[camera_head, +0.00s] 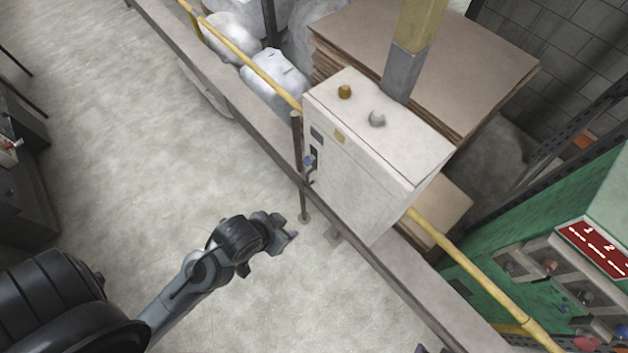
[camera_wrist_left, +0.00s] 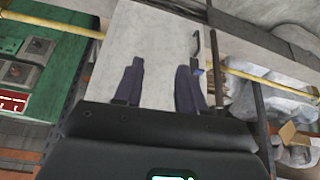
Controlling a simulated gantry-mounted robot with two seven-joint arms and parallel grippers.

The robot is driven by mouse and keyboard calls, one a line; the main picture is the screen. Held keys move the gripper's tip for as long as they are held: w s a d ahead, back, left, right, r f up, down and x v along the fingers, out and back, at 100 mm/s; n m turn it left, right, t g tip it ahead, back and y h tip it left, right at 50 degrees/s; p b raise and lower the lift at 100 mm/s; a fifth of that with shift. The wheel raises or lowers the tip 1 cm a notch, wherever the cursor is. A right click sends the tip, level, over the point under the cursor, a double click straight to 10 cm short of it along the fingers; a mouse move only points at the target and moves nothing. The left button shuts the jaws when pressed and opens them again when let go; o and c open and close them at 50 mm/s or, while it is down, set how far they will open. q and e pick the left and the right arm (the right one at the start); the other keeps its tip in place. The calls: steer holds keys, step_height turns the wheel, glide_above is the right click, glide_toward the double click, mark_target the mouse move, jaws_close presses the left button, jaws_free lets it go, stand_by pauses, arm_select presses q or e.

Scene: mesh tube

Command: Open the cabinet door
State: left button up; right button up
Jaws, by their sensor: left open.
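The white cabinet (camera_head: 365,180) stands on a grey rail, and its door looks shut. A small dark handle (camera_head: 310,165) is on the door's left side in the head view. My left gripper (camera_head: 290,228) is open and empty, in front of and below the cabinet, apart from it. In the left wrist view, the fingers of my left gripper (camera_wrist_left: 158,66) are spread in front of the pale cabinet door (camera_wrist_left: 150,40). The handle (camera_wrist_left: 196,45) shows there just right of the right finger. I cannot make out my right gripper.
A dark upright post (camera_head: 297,145) stands close to the handle's left. Yellow pipe (camera_head: 480,272) runs along the rail. A green machine (camera_head: 540,230) with a red display is at the right. Brown stacked sheets (camera_head: 430,50) lie behind the cabinet. The concrete floor (camera_head: 150,130) at left is clear.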

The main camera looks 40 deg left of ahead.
arm_select(q)
steer(key=w+a+f+n+t+b, duration=0.2)
steer(key=w+a+f+t+b, duration=0.3)
steer(key=w+f+t+b, duration=0.45)
steer(key=w+a+f+m+t+b, duration=0.1)
steer(key=w+a+f+b, duration=0.3)
steer(key=f+b, duration=1)
steer(key=w+a+f+t+b, duration=0.2)
steer(key=a+f+b, duration=0.6)
steer(key=b, duration=1)
steer(key=w+d+f+b, duration=0.2)
steer(key=w, duration=0.8)
steer(key=shift+d, duration=0.3)
jaws_close()
